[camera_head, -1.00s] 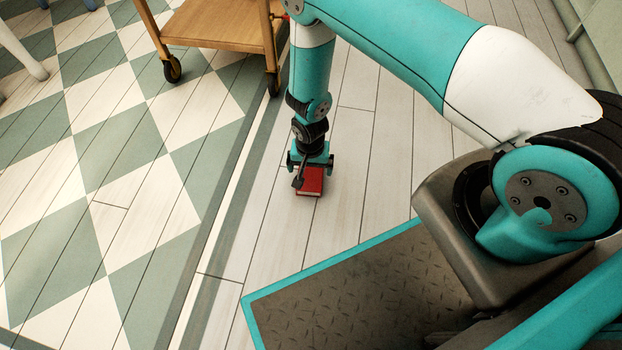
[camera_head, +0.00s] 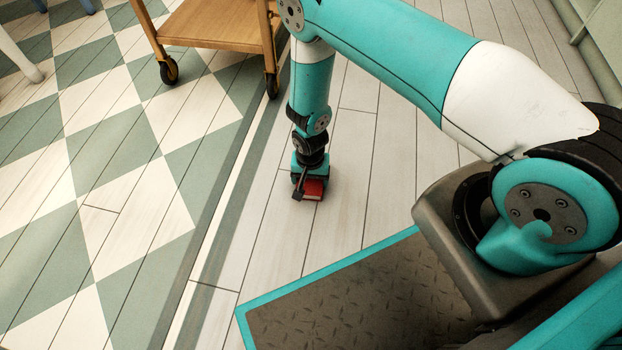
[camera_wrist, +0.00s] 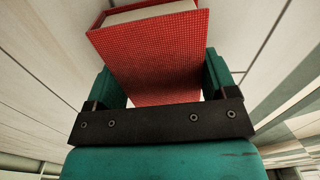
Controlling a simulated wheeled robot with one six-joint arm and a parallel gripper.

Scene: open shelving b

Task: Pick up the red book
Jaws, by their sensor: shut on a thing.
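The red book (camera_head: 313,189) is at my gripper (camera_head: 308,186) in the head view, low over or on the pale plank floor; I cannot tell whether it touches the floor. In the wrist view the red book (camera_wrist: 155,55) shows its red textured cover and a pale page edge at the top. My gripper (camera_wrist: 160,85) is shut on it, with a teal finger at each side. The lower part of the book is hidden behind the dark gripper bar.
A wooden cart (camera_head: 215,25) on black casters stands at the upper left. A green and white checkered floor (camera_head: 90,190) spreads on the left. My own base platform is at the lower right. The plank floor around the book is clear.

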